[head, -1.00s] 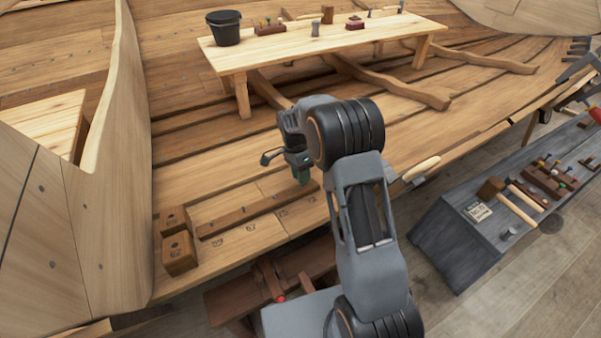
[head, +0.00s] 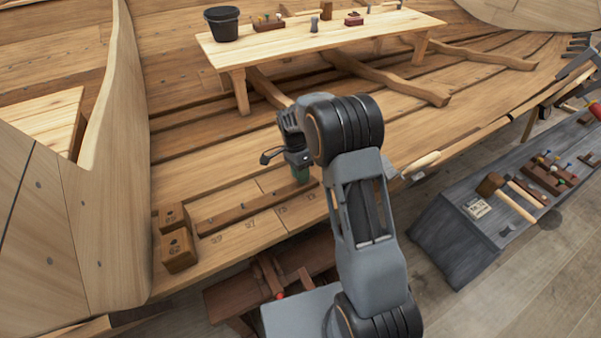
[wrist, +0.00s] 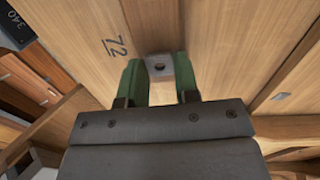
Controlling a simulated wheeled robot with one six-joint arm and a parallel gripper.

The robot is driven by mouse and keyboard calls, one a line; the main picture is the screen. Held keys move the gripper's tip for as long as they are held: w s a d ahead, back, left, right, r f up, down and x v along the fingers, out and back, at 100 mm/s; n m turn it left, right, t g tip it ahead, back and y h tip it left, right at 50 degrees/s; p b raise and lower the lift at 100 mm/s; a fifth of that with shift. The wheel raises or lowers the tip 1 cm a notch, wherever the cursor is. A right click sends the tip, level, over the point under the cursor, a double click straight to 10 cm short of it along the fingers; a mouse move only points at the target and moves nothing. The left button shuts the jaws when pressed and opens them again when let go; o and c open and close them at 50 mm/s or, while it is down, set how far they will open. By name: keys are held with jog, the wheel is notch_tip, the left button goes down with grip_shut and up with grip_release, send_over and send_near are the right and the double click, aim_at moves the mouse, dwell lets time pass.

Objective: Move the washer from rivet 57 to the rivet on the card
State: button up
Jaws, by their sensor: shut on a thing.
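My gripper (head: 301,175) has green fingertips and hangs low over the numbered plank, near its right-hand numbers. In the wrist view my gripper (wrist: 160,78) is shut on a small square grey metal washer (wrist: 160,67) with a dark round hole. A finger stands on each side of it. The number beside it on the plank reads 72. I cannot tell whether the washer touches the plank or a rivet. The card (head: 477,209) lies on the grey bench at the right; its writing is too small to read surely. Number 57 (head: 250,224) seems to show left of my gripper.
Two wooden blocks (head: 178,250) stand at the plank's left end, beside a long dark batten (head: 235,205). The grey bench (head: 455,245) holds a mallet (head: 490,184) and a wooden rack. A pale table (head: 320,45) with a black bucket (head: 222,24) stands behind.

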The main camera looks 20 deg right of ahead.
jog(key=shift+s+f, duration=0.15)
jog(key=shift+f, duration=0.2)
dwell(0.3)
jog(key=o, duration=0.9)
jog(key=p+v, duration=0.6)
jog(key=v, duration=0.2)
